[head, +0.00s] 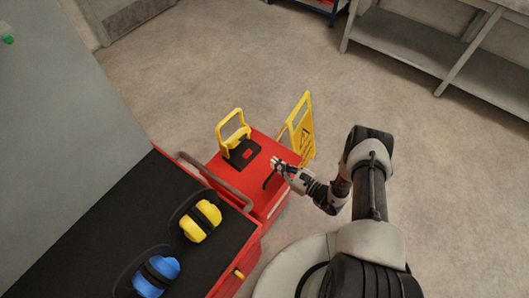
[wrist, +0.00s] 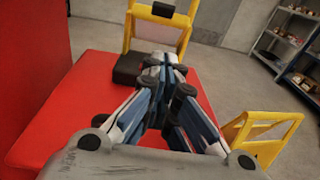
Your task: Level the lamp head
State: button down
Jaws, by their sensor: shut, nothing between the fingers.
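The work lamp, with its yellow frame (head: 232,128) and black base (head: 241,153), stands on the red cart top in the head view. In the wrist view the frame (wrist: 128,28) rises just beyond my fingers, and the dark base (wrist: 127,68) is partly behind them. The lamp head is cut off or too small for its tilt to be read; a dark part (wrist: 163,9) shows at the top edge. My gripper (head: 275,162) is right of the base, over the cart. In the wrist view my gripper (wrist: 163,62) has its fingertips together, empty. Contact with the lamp cannot be told.
The red cart top (wrist: 75,105) is otherwise mostly clear. A yellow folding floor sign (head: 301,128) stands right of it. Yellow ear muffs (head: 201,221) and blue ear muffs (head: 156,276) lie on the black mat nearby. Shelving (wrist: 288,45) stands far back on open floor.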

aim_at(238, 137)
jog(key=r+b+x, duration=0.2)
jog(key=r+x, duration=0.1)
jog(key=x, duration=0.9)
jog(key=shift+a, duration=0.2)
jog(key=shift+w+r, duration=0.1)
jog(key=shift+r, duration=0.05)
jog(key=shift+r+g+h+p, duration=0.2)
jog(key=shift+g+h+p, duration=0.1)
jog(key=shift+p, duration=0.1)
